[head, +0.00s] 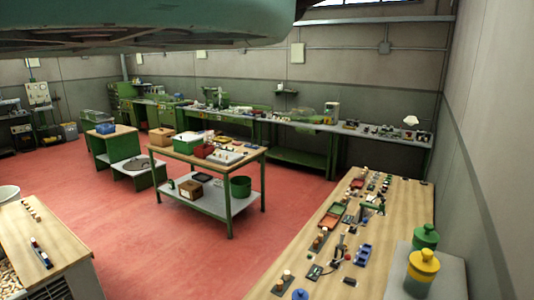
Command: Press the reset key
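I cannot pick out the reset key in the head view; the small items are too small to tell apart. The wooden bench (398,207) at the right carries many small parts and devices. A small dark device with a greenish patch (315,271) lies near its front left edge, but I cannot tell whether it has a key. My gripper is not in view.
A green-framed table (172,150) with boxes and a lower shelf stands mid-room. Another wooden bench (50,260) is at the lower left. Yellow (422,272) and green (425,238) lidded jars stand at the right. Red floor (190,250) between the benches is clear.

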